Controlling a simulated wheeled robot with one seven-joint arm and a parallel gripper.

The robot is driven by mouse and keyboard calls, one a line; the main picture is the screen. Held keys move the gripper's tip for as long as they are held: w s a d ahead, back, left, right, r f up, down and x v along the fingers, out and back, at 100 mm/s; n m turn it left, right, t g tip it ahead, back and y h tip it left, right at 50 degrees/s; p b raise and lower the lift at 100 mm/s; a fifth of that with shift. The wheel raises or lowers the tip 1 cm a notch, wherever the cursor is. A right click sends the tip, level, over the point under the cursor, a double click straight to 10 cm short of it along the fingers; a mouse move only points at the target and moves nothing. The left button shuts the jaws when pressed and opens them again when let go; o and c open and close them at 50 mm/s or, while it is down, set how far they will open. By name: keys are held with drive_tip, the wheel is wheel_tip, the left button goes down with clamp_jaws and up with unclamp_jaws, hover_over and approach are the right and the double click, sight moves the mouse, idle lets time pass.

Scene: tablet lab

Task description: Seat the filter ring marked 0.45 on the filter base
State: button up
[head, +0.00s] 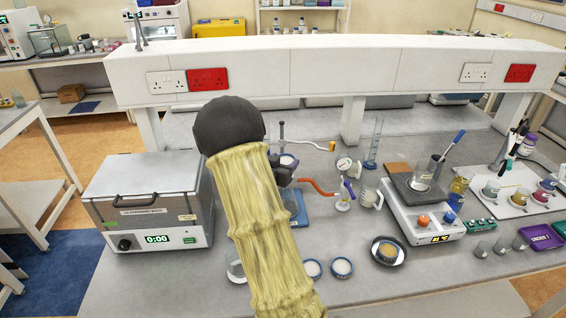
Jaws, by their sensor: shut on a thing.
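My arm in its yellow sleeve crosses the middle of the head view and hides much of the bench behind it. My gripper (284,172) shows only in part, as dark pieces just right of the sleeve, beside the stand with the blue base (299,211). It is shut on a small round thing with a pale top (289,160), which looks like a filter ring. Its marking cannot be read. The filter base is not clear behind my arm and gripper. Two round rings with white faces (312,268) (342,267) lie on the front of the bench.
An ultrasonic bath (150,205) stands left. A red hose (318,188), a gauge (344,164) and a glass cylinder (374,142) stand right of the stand. A hotplate (425,215) and a dark dish (388,251) are farther right. A white raised shelf (340,70) spans the back.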

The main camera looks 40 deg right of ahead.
idle(0.4)
drive_tip(key=o, duration=1)
drive_tip(key=b+v, duration=0.3)
drive_tip(key=v, duration=1.4)
drive_tip(key=shift+a, duration=0.2)
